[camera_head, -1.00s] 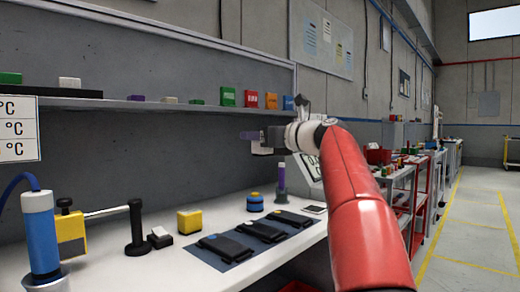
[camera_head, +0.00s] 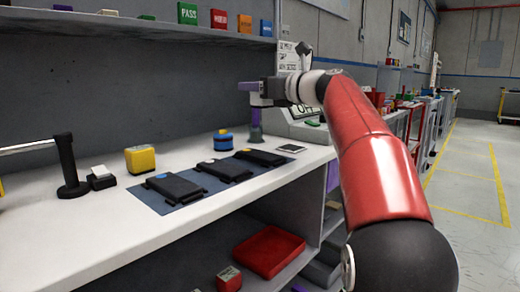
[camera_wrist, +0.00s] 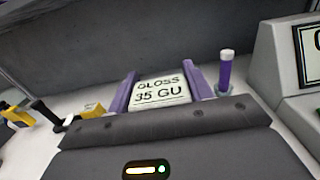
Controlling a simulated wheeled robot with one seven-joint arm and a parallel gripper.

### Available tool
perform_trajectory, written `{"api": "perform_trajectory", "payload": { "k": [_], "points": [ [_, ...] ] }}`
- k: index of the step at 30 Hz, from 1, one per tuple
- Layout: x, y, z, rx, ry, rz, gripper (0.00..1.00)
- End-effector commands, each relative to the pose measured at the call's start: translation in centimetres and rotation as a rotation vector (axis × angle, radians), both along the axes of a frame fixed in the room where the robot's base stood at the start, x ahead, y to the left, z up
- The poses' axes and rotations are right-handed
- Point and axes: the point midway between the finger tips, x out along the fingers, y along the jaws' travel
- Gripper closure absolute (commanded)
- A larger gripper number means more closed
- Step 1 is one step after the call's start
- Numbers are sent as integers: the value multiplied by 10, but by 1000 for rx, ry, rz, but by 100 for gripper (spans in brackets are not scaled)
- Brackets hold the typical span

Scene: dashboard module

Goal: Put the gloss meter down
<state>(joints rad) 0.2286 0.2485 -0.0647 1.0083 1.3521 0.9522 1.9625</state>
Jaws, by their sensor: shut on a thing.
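The gloss meter (camera_wrist: 158,91) shows in the wrist view as a pale block labelled "GLOSS 35 GU". The purple fingers of my gripper (camera_wrist: 160,88) stand on either side of it and are shut on it. In the head view my gripper (camera_head: 251,94) is above the rear of the white bench (camera_head: 100,222). The meter cannot be made out clearly there. A purple cylinder with a pale top (camera_wrist: 226,74) stands just right of the fingers in the wrist view. In the head view the cylinder (camera_head: 256,127) is below my gripper, its top hidden.
A blue mat (camera_head: 190,198) with dark panels lies on the bench. A blue round object (camera_head: 223,141), a yellow block (camera_head: 140,159) and a black post (camera_head: 70,165) stand behind or left of it. A grey display unit (camera_wrist: 290,70) is at right. Clear bench lies in front.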

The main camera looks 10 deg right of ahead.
Motion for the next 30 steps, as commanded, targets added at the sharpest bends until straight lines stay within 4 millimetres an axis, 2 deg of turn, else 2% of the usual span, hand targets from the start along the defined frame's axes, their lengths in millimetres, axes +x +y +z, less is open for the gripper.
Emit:
{"api": "perform_trajectory", "payload": {
  "k": [1,7,14,22,30],
  "points": [
    [-1,0,-22,2,2,0,80],
    [-1,0,-63,1,0,-1,80],
    [-1,0,-78,1,-2,0,80],
    [0,0,-116,1,0,0,80],
    [0,0,-117,0,-2,-1,80]
  ]
}}
